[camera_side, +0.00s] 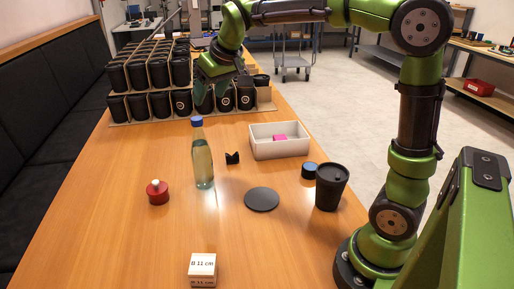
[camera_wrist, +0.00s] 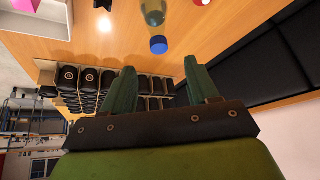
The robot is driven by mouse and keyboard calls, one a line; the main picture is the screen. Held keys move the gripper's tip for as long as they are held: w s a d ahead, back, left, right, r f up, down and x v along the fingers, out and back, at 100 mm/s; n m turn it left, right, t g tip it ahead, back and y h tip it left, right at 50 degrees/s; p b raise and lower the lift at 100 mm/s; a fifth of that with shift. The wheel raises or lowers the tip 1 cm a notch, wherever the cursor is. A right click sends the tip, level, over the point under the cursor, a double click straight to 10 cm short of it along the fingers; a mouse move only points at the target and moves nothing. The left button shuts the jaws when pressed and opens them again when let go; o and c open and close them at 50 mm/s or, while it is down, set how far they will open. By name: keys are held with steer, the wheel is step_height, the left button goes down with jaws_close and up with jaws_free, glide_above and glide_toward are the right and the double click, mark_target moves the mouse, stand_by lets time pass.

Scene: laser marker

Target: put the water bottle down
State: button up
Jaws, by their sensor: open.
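The water bottle (camera_side: 203,163) is clear with a blue cap and stands upright on the wooden table (camera_side: 110,225). My gripper (camera_side: 212,108) is open and empty, behind the bottle in the side view and at about the height of its cap or a little above. In the wrist view, the bottle (camera_wrist: 154,12) shows at the top edge, its cap just beyond and between the two spread green fingertips of my gripper (camera_wrist: 159,67). The fingers appear apart from the bottle. Its lower part is cut off in the wrist view.
Rows of black cups (camera_side: 150,75) stand in a rack behind. A white bin (camera_side: 279,141) with a pink block, a black cup (camera_side: 331,187), a black disc (camera_side: 262,199), a red round object (camera_side: 157,192) and a white block (camera_side: 202,268) surround the bottle. The front left is clear.

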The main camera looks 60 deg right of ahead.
steer(key=s+a+f+m+y, duration=0.1)
steer(key=s+a+f, duration=0.2)
steer(key=s, duration=0.8)
steer(key=s+a+f+m+t+y, duration=0.1)
steer(key=s+a+f, duration=0.2)
steer(key=s, duration=0.8)
steer(key=shift+y, duration=0.4)
